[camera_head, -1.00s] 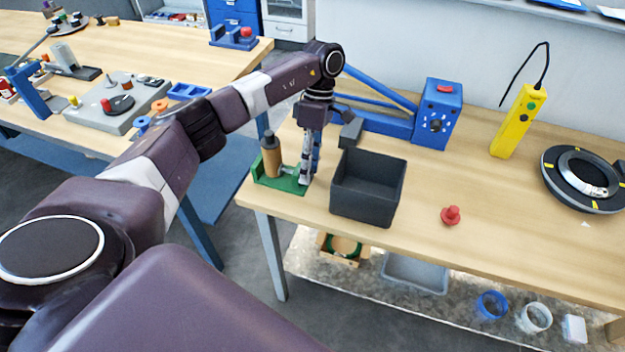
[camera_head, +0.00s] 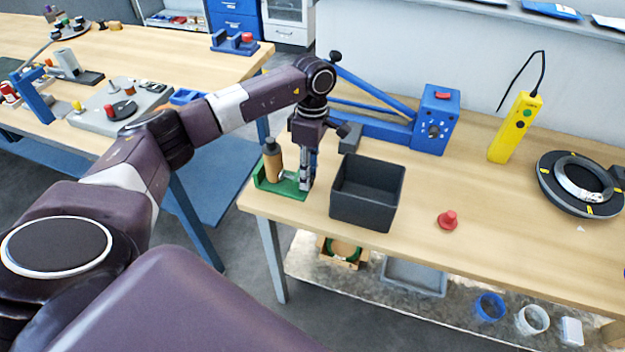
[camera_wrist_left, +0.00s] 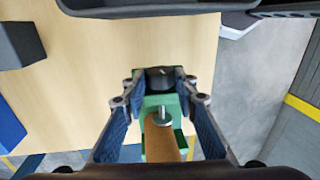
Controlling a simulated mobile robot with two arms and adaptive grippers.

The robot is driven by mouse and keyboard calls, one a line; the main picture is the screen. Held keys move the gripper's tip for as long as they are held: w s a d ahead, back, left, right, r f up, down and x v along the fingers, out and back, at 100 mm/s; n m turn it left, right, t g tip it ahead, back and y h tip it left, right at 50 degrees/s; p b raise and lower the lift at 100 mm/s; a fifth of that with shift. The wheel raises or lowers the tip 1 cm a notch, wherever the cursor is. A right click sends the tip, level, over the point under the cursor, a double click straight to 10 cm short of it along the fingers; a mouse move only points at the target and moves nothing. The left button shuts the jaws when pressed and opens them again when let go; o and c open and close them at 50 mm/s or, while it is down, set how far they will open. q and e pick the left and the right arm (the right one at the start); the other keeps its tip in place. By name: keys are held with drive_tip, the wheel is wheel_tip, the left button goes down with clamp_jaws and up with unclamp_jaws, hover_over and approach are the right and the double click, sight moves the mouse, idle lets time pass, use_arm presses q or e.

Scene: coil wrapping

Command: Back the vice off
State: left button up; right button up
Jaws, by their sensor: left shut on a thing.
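The green vice (camera_head: 264,183) sits at the left front corner of the right-hand bench, with an upright brown cylinder (camera_head: 272,165) at it. My left gripper (camera_head: 305,183) points down at the vice's right end, just right of the brown cylinder. In the left wrist view its fingers (camera_wrist_left: 160,86) are closed around a dark part (camera_wrist_left: 160,75) at the end of the green vice (camera_wrist_left: 186,108). The brown cylinder (camera_wrist_left: 161,146) and a small metal pin show nearer the camera. The fingers partly hide the vice. My right gripper is in no view.
An empty dark grey bin (camera_head: 367,213) stands close right of the gripper. A blue machine (camera_head: 434,120) with angled bars stands behind. A red knob (camera_head: 447,220), a yellow pendant (camera_head: 513,128) and a black ring (camera_head: 555,196) lie further right. Bench between them is clear.

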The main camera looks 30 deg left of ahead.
use_arm(q)
drive_tip(key=shift+s+f+t, duration=0.1)
drive_tip(key=shift+s+t, duration=0.05)
drive_tip(key=shift+t, duration=0.45)
